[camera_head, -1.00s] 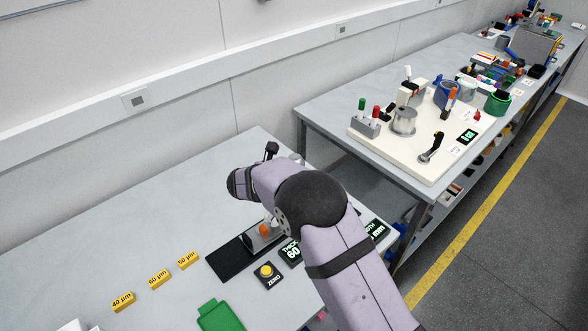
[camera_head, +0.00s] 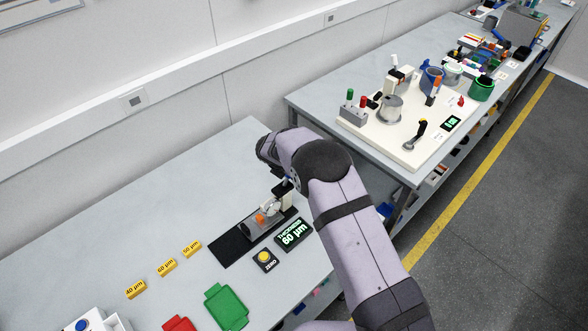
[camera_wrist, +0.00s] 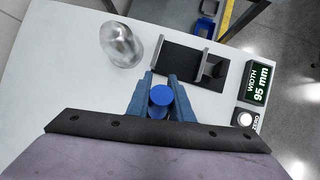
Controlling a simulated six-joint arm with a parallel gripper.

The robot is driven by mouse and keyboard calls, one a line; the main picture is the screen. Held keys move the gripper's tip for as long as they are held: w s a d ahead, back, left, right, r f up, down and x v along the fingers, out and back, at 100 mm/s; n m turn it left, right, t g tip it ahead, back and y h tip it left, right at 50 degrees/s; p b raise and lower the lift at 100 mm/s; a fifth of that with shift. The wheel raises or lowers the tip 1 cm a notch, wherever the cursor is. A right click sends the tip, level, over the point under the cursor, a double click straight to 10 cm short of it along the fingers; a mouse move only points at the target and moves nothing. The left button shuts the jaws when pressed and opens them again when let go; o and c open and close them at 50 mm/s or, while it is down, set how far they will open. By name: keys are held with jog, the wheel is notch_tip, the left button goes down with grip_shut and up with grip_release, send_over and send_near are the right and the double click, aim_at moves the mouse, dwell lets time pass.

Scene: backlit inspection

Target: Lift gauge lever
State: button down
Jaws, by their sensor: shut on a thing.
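The thickness gauge (camera_head: 272,213) stands on a black base strip on the near bench, with an orange part on it. Its display (camera_head: 293,234) reads 60 µm. My gripper (camera_head: 284,187) is at the far right end of the gauge, partly hidden by my wrist. In the wrist view my gripper (camera_wrist: 162,88) has its blue fingers shut on a blue round knob (camera_wrist: 160,96), which looks like the lever's end. The rest of the lever is hidden, so I cannot tell how far it is raised.
Yellow blocks (camera_head: 167,267) marked in µm, a green plate (camera_head: 226,306), a red plate (camera_head: 179,325) and a yellow ZERO button (camera_head: 264,257) lie nearby. The wrist view shows a width gauge (camera_wrist: 184,58), its 95 mm display (camera_wrist: 257,82) and a shiny rounded object (camera_wrist: 121,45).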

jog(key=c, duration=1.6)
grip_release()
jog(key=shift+o, duration=0.2)
jog(key=shift+r, duration=0.15)
jog(key=shift+b+v, duration=1.7)
jog(key=shift+v, duration=1.85)
jog(key=shift+a, duration=0.1)
